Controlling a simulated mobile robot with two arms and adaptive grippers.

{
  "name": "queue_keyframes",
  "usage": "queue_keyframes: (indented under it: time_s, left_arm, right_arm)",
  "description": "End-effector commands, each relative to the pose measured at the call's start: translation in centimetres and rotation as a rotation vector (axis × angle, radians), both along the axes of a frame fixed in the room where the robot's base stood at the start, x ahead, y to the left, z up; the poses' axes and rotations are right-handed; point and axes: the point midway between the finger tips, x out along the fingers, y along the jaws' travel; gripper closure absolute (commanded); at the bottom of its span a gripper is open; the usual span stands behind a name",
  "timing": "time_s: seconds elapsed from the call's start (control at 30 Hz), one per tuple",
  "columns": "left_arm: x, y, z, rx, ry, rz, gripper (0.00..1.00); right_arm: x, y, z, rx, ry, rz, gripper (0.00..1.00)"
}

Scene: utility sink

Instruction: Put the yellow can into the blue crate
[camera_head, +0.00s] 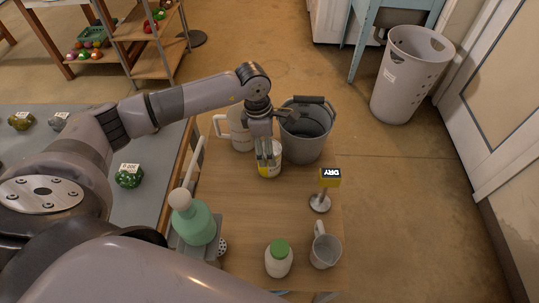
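The yellow can (270,173), with a pale label band, stands on the wooden table (240,199) near its far end. My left gripper (266,156) points down at the can from above, with its fingers over the can's upper part. The fingers cover much of the can, so I cannot tell whether they press on it. My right gripper is not clearly in view. I see no blue crate in this view.
A grey bucket (307,141) and a white jug (238,131) stand close to the can. A DRY sign (329,178), a grey mug (325,251), a green-capped bottle (279,261) and a green spray bottle (195,224) stand nearer. A grey bin (406,88) is on the floor.

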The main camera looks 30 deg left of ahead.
Motion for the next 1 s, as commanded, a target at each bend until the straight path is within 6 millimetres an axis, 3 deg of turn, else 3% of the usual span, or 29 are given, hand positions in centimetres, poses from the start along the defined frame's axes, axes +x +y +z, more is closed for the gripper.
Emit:
queue_keyframes:
  time_s: [0.17, 0.43, 0.6, 0.87, 1.0]
  left_arm:
    - [0.1, -0.3, -1.5, -0.001, 0.0, 0.0, 0.21]
    - [-0.4, -0.9, -4.3, 0.0, 0.003, 0.0, 0.21]
    - [-0.2, -1.1, -6.4, 0.0, 0.0, 0.001, 0.21]
    - [-0.1, -1.2, -6.8, 0.0, -0.001, 0.0, 0.21]
    - [-0.1, -1.1, -6.8, 0.0, -0.001, 0.0, 0.29]
  right_arm:
    - [0.9, 0.2, 0.5, 0.003, -0.013, 0.0, 0.6]
    - [0.6, 0.5, 2.4, 0.007, -0.008, 0.0, 0.6]
    - [0.2, 0.6, 2.6, 0.008, -0.002, 0.0, 0.6]
    - [0.1, 0.6, 2.5, 0.007, 0.0, 0.001, 0.6]
    - [0.1, 0.6, 2.5, 0.007, 0.001, 0.001, 0.6]
